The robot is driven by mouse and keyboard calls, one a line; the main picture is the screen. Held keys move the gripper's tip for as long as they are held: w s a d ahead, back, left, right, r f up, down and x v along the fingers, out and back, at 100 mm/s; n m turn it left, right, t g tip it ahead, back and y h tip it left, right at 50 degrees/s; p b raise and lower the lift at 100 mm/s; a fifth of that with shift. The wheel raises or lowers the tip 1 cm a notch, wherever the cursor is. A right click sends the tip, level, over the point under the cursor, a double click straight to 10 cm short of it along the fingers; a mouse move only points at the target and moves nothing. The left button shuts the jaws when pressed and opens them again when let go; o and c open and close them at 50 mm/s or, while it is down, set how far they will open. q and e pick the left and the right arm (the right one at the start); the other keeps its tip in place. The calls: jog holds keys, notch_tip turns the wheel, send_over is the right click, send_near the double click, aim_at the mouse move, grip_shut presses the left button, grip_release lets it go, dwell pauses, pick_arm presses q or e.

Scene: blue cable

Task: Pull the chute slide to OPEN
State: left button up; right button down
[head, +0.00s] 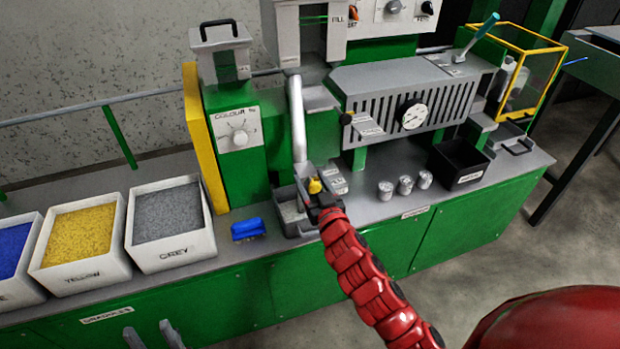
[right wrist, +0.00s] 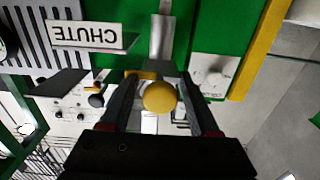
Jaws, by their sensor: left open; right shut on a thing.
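A round yellow knob (head: 314,186) sits at the lower end of a silver chute tube (head: 298,120), in front of the green machine. In the right wrist view the knob (right wrist: 160,97) is between the fingers of my right gripper (right wrist: 158,100), which is shut on it. A CHUTE sign (right wrist: 90,36) appears upside down beside it. The slide itself is mostly hidden by my gripper, and I cannot read any OPEN mark. In the head view my right gripper (head: 317,196) reaches the knob from the front. My left gripper (head: 153,336) is open and empty at the bottom edge.
Bins of blue (head: 12,250), yellow (head: 80,235) and grey granules (head: 168,213) stand at left. A blue object (head: 248,229) lies beside the chute. Several small metal cups (head: 405,185) and a black bin (head: 458,163) stand on the bench at right.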

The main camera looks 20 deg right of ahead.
jog(key=shift+c, duration=2.4)
grip_release()
jog(key=shift+s, duration=0.1)
jog(key=s, duration=0.7)
jog(key=shift+s+d+f, duration=0.1)
jog(key=shift+s+d, duration=0.1)
jog(key=shift+s, duration=0.2)
jog(key=s+p, duration=0.4)
jog(key=s, duration=0.5)
jog(key=shift+s+p, duration=0.15)
jog(key=shift+p, duration=0.2)
jog(key=shift+d, duration=0.1)
